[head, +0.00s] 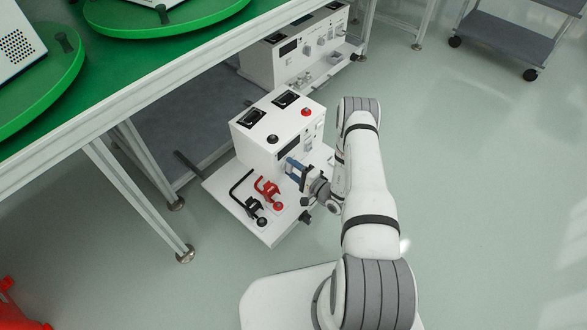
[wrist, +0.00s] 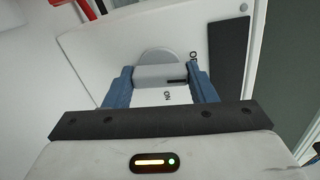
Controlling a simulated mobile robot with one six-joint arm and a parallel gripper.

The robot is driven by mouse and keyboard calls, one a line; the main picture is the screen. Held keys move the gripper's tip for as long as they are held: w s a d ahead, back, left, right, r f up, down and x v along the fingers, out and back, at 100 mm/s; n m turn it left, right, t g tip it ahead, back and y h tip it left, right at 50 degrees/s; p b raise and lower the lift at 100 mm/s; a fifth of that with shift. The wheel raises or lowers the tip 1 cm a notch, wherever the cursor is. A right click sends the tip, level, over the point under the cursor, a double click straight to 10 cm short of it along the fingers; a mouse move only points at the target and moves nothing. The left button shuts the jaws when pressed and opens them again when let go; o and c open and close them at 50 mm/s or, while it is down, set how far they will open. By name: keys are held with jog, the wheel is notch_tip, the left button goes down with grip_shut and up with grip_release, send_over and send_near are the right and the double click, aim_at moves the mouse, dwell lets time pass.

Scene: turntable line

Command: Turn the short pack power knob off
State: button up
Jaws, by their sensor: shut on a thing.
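A white power pack (head: 262,142) stands on a low pull-out shelf under the green-topped bench. My gripper (head: 297,170) is at the pack's front face; my arm and gripper hide the knob there in the head view. In the wrist view, my gripper (wrist: 160,76) has its blue fingers on both sides of a grey power knob (wrist: 155,72) and is shut on its bar. A dark mark on the bar is at its right end. An "ON" label (wrist: 167,96) lies below the knob; another label (wrist: 194,56), partly hidden by the right finger, is at upper right.
A red clamp (head: 268,190) and a black clamp (head: 252,207) are on the shelf (head: 222,185) before the pack. A second white pack (head: 262,65) stands behind. A bench leg (head: 140,200) is at left. Floor at right is clear up to a grey cart (head: 510,40).

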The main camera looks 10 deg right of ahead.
jog(key=shift+w+d+n, duration=0.15)
jog(key=shift+n, duration=0.45)
jog(key=o, duration=1)
jog(key=p+v, duration=0.2)
jog(key=v, duration=0.5)
jog(key=shift+s+d, duration=0.15)
jog(key=shift+s, duration=0.25)
